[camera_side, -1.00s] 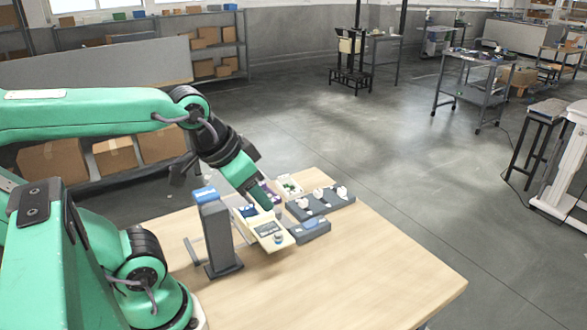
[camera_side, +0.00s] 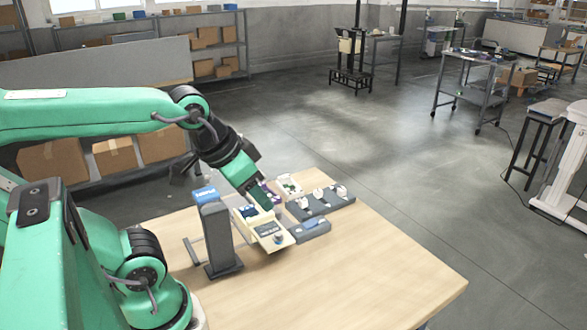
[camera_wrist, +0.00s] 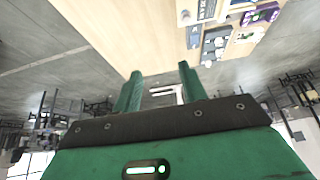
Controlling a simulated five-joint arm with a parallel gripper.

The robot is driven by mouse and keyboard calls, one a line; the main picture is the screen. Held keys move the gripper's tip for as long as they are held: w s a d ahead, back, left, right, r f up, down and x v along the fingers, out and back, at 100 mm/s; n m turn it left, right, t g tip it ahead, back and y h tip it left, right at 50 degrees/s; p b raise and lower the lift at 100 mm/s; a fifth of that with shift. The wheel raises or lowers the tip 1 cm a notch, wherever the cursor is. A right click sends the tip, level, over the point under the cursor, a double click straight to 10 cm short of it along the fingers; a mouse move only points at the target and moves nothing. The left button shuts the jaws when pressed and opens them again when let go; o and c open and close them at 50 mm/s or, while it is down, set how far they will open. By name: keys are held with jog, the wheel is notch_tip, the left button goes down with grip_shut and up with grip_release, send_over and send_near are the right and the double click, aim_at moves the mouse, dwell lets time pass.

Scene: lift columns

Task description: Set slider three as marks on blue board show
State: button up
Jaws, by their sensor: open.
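My gripper (camera_side: 267,206) hangs over the group of devices on the wooden table in the side view. In the wrist view its two green fingers stand apart with nothing between them (camera_wrist: 160,78). Just in front of it sits a cream box (camera_side: 270,231) with a dark panel and a small knob. Beside it is a dark block with a blue top (camera_side: 313,225). A dark bar (camera_side: 322,205) behind carries 3 pale knobs. A dark upright stand (camera_side: 216,235) has a blue lettered top (camera_side: 204,194). I cannot tell which part is slider three, nor read any marks.
A pale tray with green bits (camera_side: 290,184) and a purple item (camera_side: 271,193) lie close behind my gripper. In the wrist view several devices (camera_wrist: 216,42) crowd the table's edge. The front right of the wooden table (camera_side: 385,272) is clear.

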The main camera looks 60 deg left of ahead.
jog(key=shift+w, duration=0.1)
jog(key=g, duration=0.6)
send_over(303, 200)
notch_tip(303, 200, down, 13)
jog(key=shift+d+f, duration=0.1)
jog(key=shift+d, duration=0.05)
jog(key=shift+w+a+f, duration=0.1)
jog(key=shift+a+f, duration=0.1)
jog(key=shift+f, duration=0.05)
jog(key=shift+f, duration=0.15)
jog(key=shift+f, duration=3.75)
